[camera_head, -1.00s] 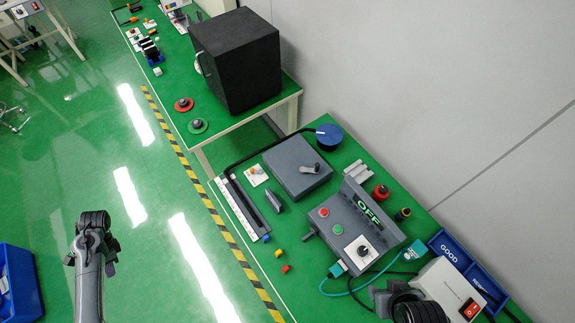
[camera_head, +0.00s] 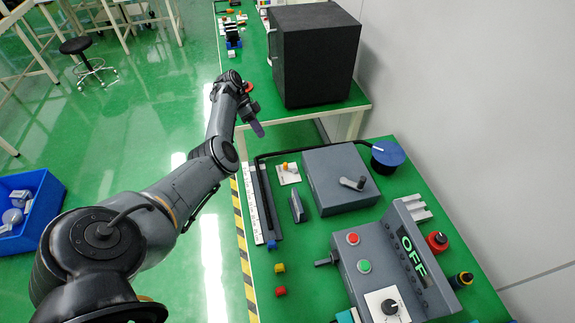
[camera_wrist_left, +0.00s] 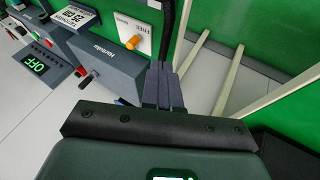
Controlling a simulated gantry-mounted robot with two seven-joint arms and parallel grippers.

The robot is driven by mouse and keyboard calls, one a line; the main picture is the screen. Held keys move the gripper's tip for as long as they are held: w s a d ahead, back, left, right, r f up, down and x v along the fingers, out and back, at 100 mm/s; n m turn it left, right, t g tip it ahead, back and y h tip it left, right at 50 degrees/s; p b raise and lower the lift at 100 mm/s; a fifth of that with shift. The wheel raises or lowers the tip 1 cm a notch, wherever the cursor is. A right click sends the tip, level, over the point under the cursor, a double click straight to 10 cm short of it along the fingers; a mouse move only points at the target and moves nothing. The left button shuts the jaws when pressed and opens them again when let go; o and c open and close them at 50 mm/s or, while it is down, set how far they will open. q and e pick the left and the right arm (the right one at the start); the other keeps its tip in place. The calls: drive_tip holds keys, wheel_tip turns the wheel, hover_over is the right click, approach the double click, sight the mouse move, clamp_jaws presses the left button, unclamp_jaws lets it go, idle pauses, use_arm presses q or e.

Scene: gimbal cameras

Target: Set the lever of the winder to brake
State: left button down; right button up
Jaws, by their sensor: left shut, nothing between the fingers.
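The winder's lever has an orange tip and sits on a small white plate (camera_head: 288,172) left of the grey winder box (camera_head: 340,180). In the wrist view the orange lever (camera_wrist_left: 133,42) lies beside the printed word FREE; no brake label is readable. The box carries a crank (camera_head: 353,183), and a blue disc (camera_head: 388,155) stands at its far right corner. My left gripper (camera_head: 257,128) is shut and empty, above and beyond the plate near the gap between tables. Its closed fingers (camera_wrist_left: 164,88) appear below the plate in the wrist view. My right gripper is out of view.
The OFF control panel (camera_head: 395,262) stands at front right. A black box (camera_head: 315,55) is on the far table.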

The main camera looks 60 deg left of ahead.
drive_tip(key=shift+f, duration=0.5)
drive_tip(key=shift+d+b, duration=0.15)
drive_tip(key=shift+b, duration=0.15)
use_arm(q)
drive_tip(key=shift+w+r+t, duration=0.3)
drive_tip(key=shift+w+r, duration=0.15)
drive_tip(key=shift+w, duration=0.4)
drive_tip(key=shift+f, duration=0.1)
drive_tip(key=b+x, duration=0.1)
drive_tip(key=x, duration=0.8)
drive_tip(key=shift+d+f, duration=0.15)
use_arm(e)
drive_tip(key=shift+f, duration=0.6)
use_arm(q)
drive_tip(key=shift+d+f+p, duration=0.15)
drive_tip(key=shift+d+p, duration=0.25)
drive_tip(key=shift+d, duration=0.8)
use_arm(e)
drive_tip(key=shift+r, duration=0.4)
use_arm(q)
drive_tip(key=shift+s+d, duration=0.3)
drive_tip(key=shift+d, duration=0.6)
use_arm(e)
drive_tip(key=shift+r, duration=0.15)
use_arm(q)
drive_tip(key=shift+w, duration=0.1)
